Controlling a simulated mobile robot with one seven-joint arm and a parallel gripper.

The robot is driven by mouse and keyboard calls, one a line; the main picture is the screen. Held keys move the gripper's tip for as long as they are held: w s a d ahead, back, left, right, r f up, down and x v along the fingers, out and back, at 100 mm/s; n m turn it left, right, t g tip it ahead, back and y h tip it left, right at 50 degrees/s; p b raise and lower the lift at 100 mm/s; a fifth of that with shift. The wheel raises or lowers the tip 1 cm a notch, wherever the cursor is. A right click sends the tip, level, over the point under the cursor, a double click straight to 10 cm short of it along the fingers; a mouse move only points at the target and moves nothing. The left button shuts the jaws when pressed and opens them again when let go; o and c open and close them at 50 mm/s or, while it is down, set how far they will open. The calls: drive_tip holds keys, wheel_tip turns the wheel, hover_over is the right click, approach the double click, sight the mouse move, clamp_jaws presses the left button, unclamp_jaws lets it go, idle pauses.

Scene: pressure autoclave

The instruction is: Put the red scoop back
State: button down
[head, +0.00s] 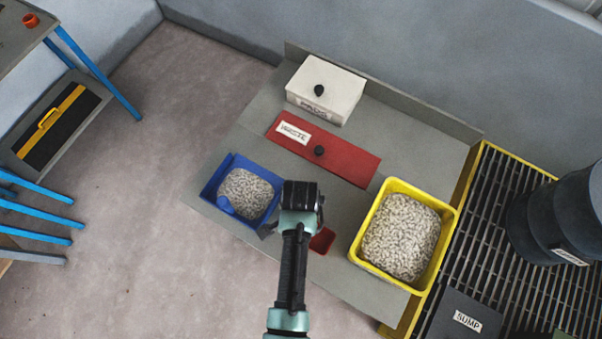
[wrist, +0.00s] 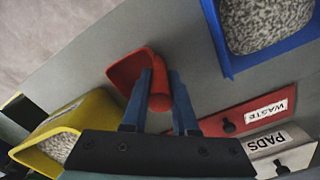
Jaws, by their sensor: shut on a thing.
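The red scoop (head: 323,240) shows in the head view just right of my arm, over the grey bench top, partly hidden by the arm. In the wrist view the red scoop (wrist: 128,70) has its open end toward the upper left. My gripper (wrist: 161,80) is shut on the scoop's narrower end, between its two fingers. I cannot tell whether the scoop touches the bench. A yellow bin (head: 364,246) full of pale granules stands to the right of the scoop.
A red WASTE lid (head: 345,166) with a black knob and a white PADS box (head: 325,90) lie behind. A slatted grate (head: 487,220) with a dark drum (head: 560,220) and a SUMP box (head: 455,318) is at right. Bench top (head: 240,140) is clear at back left.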

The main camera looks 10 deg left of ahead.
drive_tip(key=shift+f, duration=0.1)
drive_tip(key=c, duration=0.7)
unclamp_jaws()
